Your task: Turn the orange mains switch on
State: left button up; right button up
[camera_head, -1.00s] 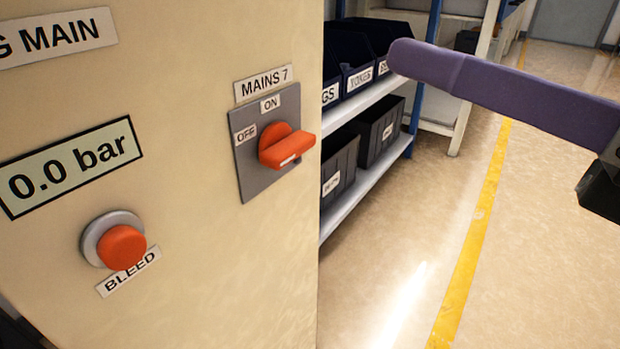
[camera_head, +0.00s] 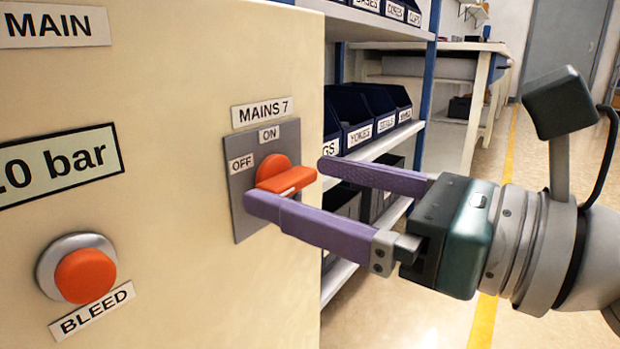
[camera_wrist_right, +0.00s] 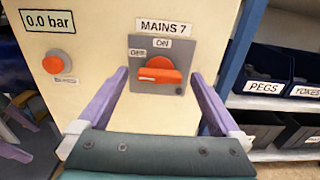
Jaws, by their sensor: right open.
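The orange mains switch (camera_head: 285,178) sits on a grey plate on the front of a cream cabinet, under a "MAINS 7" label. The switch also shows in the right wrist view (camera_wrist_right: 158,71). My right gripper (camera_head: 285,182) is open, its purple fingers reaching toward the plate on either side of the handle. In the wrist view the handle lies between and beyond the fingertips; contact cannot be told. My left gripper is not in the head view.
An orange bleed button (camera_head: 85,275) and a pressure display (camera_head: 60,165) are on the same cabinet (camera_head: 200,285), left of the switch. A blue shelf with labelled bins (camera_head: 360,134) stands behind and right of the cabinet. The floor at the right is open.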

jog(key=shift+w+a, duration=0.15)
jog(key=shift+a, duration=0.05)
jog(key=c, duration=1.3)
